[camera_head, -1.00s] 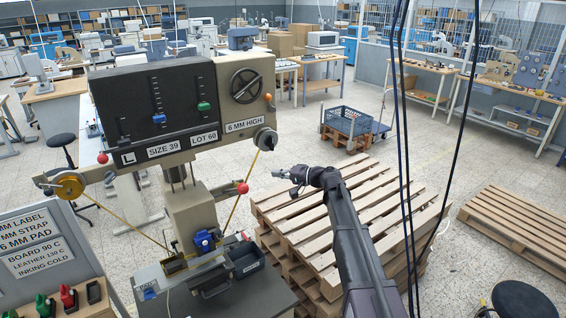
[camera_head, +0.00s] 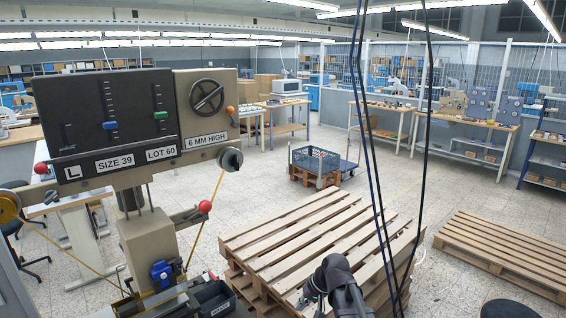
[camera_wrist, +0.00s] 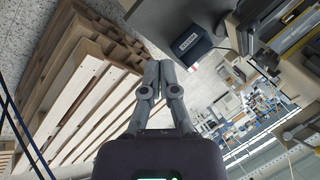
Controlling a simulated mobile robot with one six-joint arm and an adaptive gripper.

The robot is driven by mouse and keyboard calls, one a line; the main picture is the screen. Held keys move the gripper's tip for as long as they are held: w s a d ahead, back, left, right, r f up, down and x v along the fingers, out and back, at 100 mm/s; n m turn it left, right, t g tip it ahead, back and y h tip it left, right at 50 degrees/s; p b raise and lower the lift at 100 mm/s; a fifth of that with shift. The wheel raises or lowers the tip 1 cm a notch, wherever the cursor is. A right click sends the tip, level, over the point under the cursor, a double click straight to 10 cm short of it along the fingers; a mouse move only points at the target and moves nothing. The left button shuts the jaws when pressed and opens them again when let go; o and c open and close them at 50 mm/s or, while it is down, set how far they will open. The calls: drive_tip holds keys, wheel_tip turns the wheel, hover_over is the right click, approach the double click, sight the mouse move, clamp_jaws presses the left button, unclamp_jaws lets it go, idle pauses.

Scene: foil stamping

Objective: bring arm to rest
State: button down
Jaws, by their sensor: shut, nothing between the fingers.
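My gripper (camera_wrist: 160,68) is in the wrist view with its two fingers together, shut and empty. In the head view my gripper (camera_head: 312,300) is low in the picture, in front of the stack of wooden pallets (camera_head: 300,232), and partly cut off by the lower edge. The foil stamping machine (camera_head: 130,120) stands to its left, with labels for size 39, lot 60 and 6 mm high. In the wrist view the pallets (camera_wrist: 75,95) lie to the left of the fingers and a dark bin (camera_wrist: 188,42) lies beyond them to the right.
Dark hanging cables (camera_head: 375,150) pass close to my arm on its right. Another pallet (camera_head: 505,245) lies on the floor at right. A blue crate (camera_head: 316,158) stands on a small pallet behind. Workbenches line the back, with open floor between.

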drive_tip(key=s+d+f+g+h+b, duration=0.1)
drive_tip(key=s+d+f+h+b, duration=0.4)
drive_tip(key=s+d+f, duration=0.4)
drive_tip(key=s+d, duration=0.2)
drive_tip(key=d, duration=0.1)
drive_tip(key=shift+f+m+b, duration=0.2)
drive_tip(key=shift+m+b, duration=0.2)
drive_tip(key=shift+a, duration=0.2)
